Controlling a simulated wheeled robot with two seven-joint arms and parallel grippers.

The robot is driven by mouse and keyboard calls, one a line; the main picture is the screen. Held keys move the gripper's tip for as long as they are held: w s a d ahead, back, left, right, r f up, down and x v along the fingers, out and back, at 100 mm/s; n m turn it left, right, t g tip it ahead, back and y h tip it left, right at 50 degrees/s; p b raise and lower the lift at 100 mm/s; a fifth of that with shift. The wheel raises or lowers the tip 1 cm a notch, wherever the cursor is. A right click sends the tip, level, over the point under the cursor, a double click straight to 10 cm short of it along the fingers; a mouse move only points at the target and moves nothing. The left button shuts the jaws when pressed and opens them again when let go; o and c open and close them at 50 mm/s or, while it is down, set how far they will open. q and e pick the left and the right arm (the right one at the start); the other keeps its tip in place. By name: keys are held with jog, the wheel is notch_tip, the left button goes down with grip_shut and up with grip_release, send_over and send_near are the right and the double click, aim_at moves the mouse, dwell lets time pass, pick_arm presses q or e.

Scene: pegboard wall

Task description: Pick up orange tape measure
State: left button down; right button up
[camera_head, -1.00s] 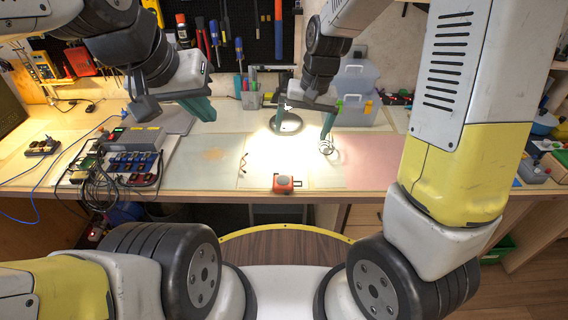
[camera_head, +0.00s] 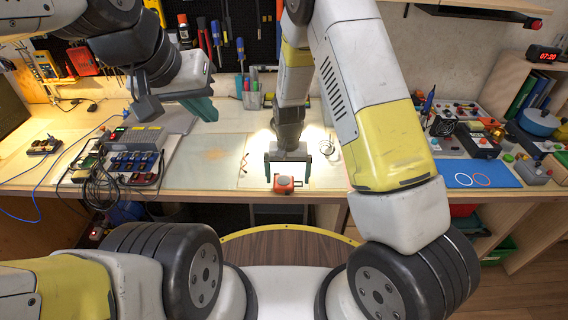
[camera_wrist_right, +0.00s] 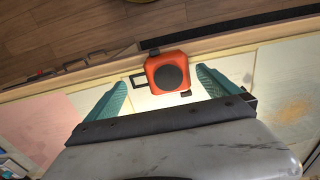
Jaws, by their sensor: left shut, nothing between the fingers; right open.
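The orange tape measure (camera_head: 284,185) lies at the front edge of the workbench in the head view. In the right wrist view it shows as an orange body with a dark round face (camera_wrist_right: 171,75). My right gripper (camera_head: 287,183) is open above the bench, its fingertips on either side of the tape measure. In the right wrist view the teal fingers of my right gripper (camera_wrist_right: 161,82) stand apart, and the tape measure lies between and a little beyond their tips. My left gripper (camera_head: 209,114) is shut and empty, above the bench at the left.
A box with dark switches (camera_head: 133,163) and cables stands on the left of the bench. A cup of pens (camera_head: 252,97) stands at the back. A blue mat (camera_head: 480,174) with rings lies at the right.

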jog(key=shift+f, duration=0.8)
jog(key=c, duration=1.4)
jog(key=shift+r, duration=0.15)
